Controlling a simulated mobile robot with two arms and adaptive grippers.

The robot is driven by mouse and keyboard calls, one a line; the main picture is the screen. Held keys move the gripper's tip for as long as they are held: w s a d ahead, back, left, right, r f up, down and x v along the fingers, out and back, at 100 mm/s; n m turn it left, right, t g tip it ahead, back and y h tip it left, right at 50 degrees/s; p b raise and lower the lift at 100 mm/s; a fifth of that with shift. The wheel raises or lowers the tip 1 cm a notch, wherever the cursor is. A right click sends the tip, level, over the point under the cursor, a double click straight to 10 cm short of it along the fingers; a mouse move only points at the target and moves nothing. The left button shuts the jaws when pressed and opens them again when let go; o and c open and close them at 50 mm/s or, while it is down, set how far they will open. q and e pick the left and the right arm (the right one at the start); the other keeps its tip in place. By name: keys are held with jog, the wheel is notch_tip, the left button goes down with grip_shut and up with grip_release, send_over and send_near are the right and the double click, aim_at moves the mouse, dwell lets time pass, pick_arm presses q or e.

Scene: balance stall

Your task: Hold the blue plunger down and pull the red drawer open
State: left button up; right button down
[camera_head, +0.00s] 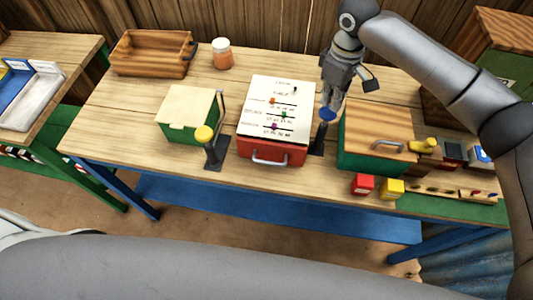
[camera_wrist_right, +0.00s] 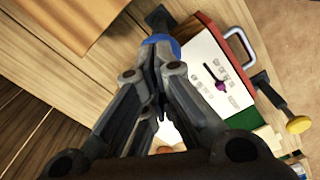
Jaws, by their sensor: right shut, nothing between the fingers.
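The red drawer (camera_head: 265,151) is in the front of a box with a white, slider-marked top (camera_head: 272,92). It looks closed, and its grey handle (camera_head: 270,161) is free. The blue plunger (camera_head: 328,114) stands just right of the box on a dark base (camera_head: 318,140). My right gripper (camera_head: 331,104) is shut and empty, pointing down right at the blue cap. In the right wrist view its fingertips cover part of the blue cap (camera_wrist_right: 161,42); I cannot tell whether they press it. The handle (camera_wrist_right: 241,45) also shows there. My left gripper is out of view.
A yellow-topped plunger (camera_head: 204,134) stands left of the drawer box, beside a green box with a pale lid (camera_head: 188,106). A wooden-topped green box (camera_head: 376,137) is close on the right. Red (camera_head: 362,185) and yellow (camera_head: 391,189) blocks sit near the front edge.

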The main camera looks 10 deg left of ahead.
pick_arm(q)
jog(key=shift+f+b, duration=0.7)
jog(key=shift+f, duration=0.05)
pick_arm(e)
jog(key=shift+f, duration=2.9)
pick_arm(q)
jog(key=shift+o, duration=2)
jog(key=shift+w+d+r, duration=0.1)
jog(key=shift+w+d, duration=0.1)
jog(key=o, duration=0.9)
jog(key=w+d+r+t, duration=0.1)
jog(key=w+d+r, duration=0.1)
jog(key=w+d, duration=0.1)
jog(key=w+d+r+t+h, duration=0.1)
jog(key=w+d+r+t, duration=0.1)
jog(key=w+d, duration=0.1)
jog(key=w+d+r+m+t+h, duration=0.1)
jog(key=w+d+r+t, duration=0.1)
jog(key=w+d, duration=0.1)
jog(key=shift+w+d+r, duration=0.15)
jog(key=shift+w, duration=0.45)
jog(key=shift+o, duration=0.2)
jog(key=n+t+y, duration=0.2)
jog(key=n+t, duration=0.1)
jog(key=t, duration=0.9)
send_near(270, 163)
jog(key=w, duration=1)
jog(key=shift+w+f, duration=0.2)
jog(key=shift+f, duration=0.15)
